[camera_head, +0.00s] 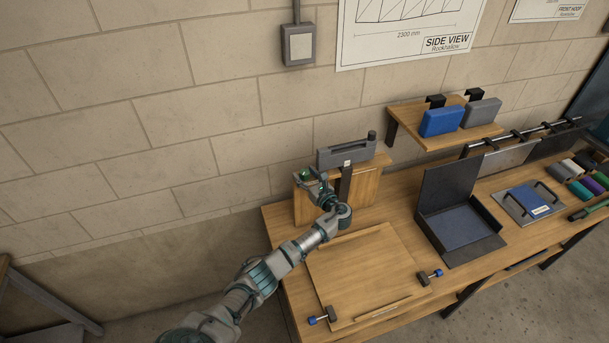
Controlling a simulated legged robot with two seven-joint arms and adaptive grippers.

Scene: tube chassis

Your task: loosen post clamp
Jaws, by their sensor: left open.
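A grey clamp-like fixture (345,152) with a dark round knob at its right end sits at the back left of the workbench, by the wall. A dark upright post (345,184) stands below it, in front of a wooden block (366,186). My left gripper (313,182) is open, in front of the block and just left of the post. A small green knob (305,175) shows at its fingertips; I cannot tell whether they touch it. My wrist hides part of the block and the post's foot. My right gripper is out of view.
A wall shelf (404,120) holds blue and grey blocks. A blue-topped panel (530,200) lies further right.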

